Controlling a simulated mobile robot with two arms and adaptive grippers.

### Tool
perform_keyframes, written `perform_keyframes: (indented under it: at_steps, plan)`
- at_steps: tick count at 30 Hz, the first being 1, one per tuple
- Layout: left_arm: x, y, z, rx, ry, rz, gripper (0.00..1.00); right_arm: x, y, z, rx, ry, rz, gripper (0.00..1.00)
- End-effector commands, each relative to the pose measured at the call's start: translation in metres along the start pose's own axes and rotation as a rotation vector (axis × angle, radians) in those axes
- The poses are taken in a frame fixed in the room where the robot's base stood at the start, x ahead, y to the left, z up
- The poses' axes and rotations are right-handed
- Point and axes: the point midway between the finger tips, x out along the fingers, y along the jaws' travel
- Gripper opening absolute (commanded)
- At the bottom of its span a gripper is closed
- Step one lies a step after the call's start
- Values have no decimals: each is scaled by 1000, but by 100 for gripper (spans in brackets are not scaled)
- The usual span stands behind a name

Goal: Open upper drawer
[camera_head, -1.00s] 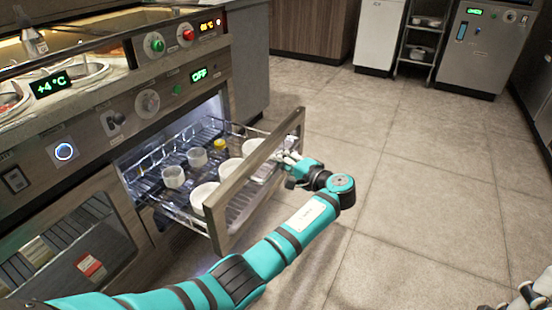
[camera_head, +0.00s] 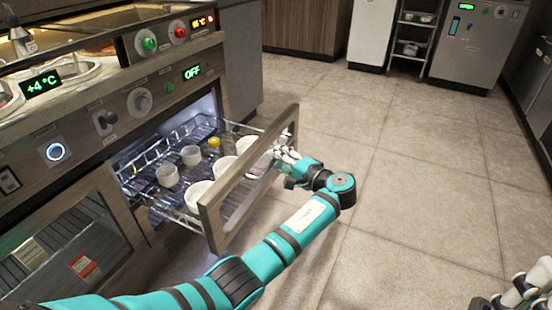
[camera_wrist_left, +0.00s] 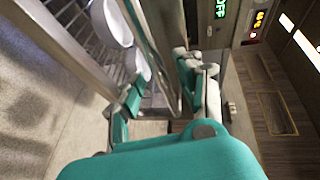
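The upper drawer (camera_head: 251,186) is pulled out of the steel counter, with a metal-framed clear front and a wire basket. White cups and bowls (camera_head: 167,175) and a small yellow-topped item (camera_head: 214,142) stand inside. My left gripper (camera_head: 287,158) is at the right end of the drawer front. In the left wrist view the fingers of my left gripper (camera_wrist_left: 160,92) are spread apart, with part of the drawer between or behind them; contact is unclear. My right gripper (camera_head: 520,291) shows partly at the bottom right, away from the drawer.
The counter has knobs, buttons and lit displays (camera_head: 192,72) above the drawer. A glass-fronted lower compartment (camera_head: 75,245) is at the left. Open tiled floor (camera_head: 420,180) lies to the right, with cabinets and a steel appliance (camera_head: 478,45) at the back.

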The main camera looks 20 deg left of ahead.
Motion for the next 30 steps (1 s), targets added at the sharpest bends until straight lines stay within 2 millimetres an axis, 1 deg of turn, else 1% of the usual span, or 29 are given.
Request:
perform_keyframes:
  at_steps: [1,9,12,15,19,30]
  plan:
    - [-12,0,-1,-2,5,4,36,0,0,0,0,-1,0,0]
    - [-70,1,-1,0,4,3,36,0,0,0,1,-2,0,0]
    - [-85,1,0,1,2,3,36,0,0,0,1,-3,0,0]
    - [-96,1,0,1,1,3,36,-1,0,0,1,-3,-1,0]
    - [-102,1,0,0,1,2,36,-1,0,0,1,-3,-1,0]
    - [-102,1,0,0,0,1,36,-1,0,0,1,-3,-1,0]
